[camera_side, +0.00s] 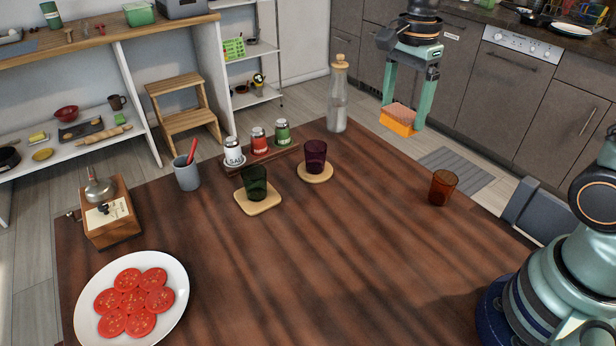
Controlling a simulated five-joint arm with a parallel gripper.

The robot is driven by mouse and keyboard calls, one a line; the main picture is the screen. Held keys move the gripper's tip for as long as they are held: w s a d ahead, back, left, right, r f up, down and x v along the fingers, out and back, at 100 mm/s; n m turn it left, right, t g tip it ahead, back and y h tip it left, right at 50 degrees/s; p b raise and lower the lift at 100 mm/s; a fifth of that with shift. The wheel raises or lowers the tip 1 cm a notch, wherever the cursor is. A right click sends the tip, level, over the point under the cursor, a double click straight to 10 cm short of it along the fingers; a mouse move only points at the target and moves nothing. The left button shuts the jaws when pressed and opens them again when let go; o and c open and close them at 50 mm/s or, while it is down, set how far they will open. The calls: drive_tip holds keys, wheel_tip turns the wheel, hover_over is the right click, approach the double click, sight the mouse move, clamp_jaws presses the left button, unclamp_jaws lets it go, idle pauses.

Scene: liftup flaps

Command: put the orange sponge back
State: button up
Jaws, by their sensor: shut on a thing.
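The orange sponge (397,122) shows at the upper right, with a brownish-red top layer and a bright orange lower part. My gripper (407,110) points down with its two pale green fingers on either side of the sponge, shut on it. The sponge appears held in the air near the table's far right edge, to the right of the glass bottle. Its exact height cannot be told from this single view.
A corked glass bottle (337,97) stands left of the sponge. The wooden table (330,260) also holds an amber glass (443,188), a purple glass (315,157), a green glass (255,183), shakers, a grey cup (187,173), a grinder (105,212) and a tomato plate (178,306). The table's middle front is clear.

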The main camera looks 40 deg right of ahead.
drive_tip(key=shift+s+d+r, duration=0.1)
drive_tip(key=shift+s+d, duration=0.25)
drive_tip(key=shift+d, duration=0.05)
drive_tip(key=shift+s+d+f, duration=0.15)
drive_tip(key=shift+f, duration=0.15)
wheel_tip(320, 180, down, 19)
drive_tip(key=shift+f, duration=0.15)
drive_tip(key=shift+f, duration=0.2)
drive_tip(key=o, duration=1.1)
drive_tip(key=shift+c, duration=0.2)
drive_tip(key=shift+r, duration=0.1)
